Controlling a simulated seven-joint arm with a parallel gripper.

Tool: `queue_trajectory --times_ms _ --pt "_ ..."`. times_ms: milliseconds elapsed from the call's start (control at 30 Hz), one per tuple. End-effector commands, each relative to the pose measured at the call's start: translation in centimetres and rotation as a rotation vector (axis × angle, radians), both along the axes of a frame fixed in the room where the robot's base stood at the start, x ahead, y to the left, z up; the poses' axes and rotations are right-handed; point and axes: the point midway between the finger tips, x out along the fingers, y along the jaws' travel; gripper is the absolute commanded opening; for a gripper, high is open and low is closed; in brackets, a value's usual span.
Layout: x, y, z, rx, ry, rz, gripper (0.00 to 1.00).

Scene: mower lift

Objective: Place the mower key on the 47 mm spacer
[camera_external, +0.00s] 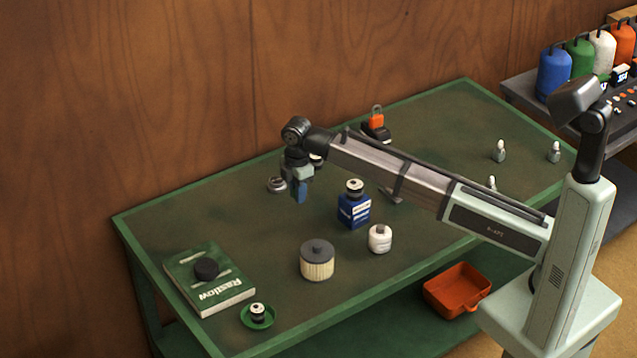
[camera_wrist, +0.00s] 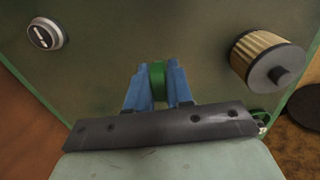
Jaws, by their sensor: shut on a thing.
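My gripper (camera_external: 299,196) is in the air over the back left part of the green table. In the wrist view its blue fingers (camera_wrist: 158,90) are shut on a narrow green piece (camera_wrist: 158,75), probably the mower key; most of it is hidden. I cannot tell which thing is the 47 mm spacer, as no size can be read. A low grey round piece (camera_external: 277,184) stands just left of my gripper. In the wrist view a round piece with a white mark on its dark top (camera_wrist: 45,34) lies at upper left, apart from the fingers.
A ribbed filter (camera_external: 317,262), a blue bottle (camera_external: 354,212) and a white jar (camera_external: 380,239) stand nearby. A green book (camera_external: 225,294) bears a black disc (camera_external: 206,268). A small round piece (camera_external: 258,311) sits on a green dish (camera_external: 244,317). The wooden wall is close behind.

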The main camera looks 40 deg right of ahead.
Motion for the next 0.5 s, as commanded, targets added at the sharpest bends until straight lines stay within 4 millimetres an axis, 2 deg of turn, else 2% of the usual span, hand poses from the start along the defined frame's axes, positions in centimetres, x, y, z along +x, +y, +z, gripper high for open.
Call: queue_trajectory --times_ms 33,300,400,500 --pt "2.4 -1.1 0.3 0.0 0.0 -0.028 0.0" --pt "13.0 -6.0 1.7 0.001 -0.001 -0.132 0.0" --pt "16.4 -6.7 2.3 0.001 0.0 -0.139 0.0" --pt "18.7 -5.9 2.7 0.001 0.0 -0.115 0.0"
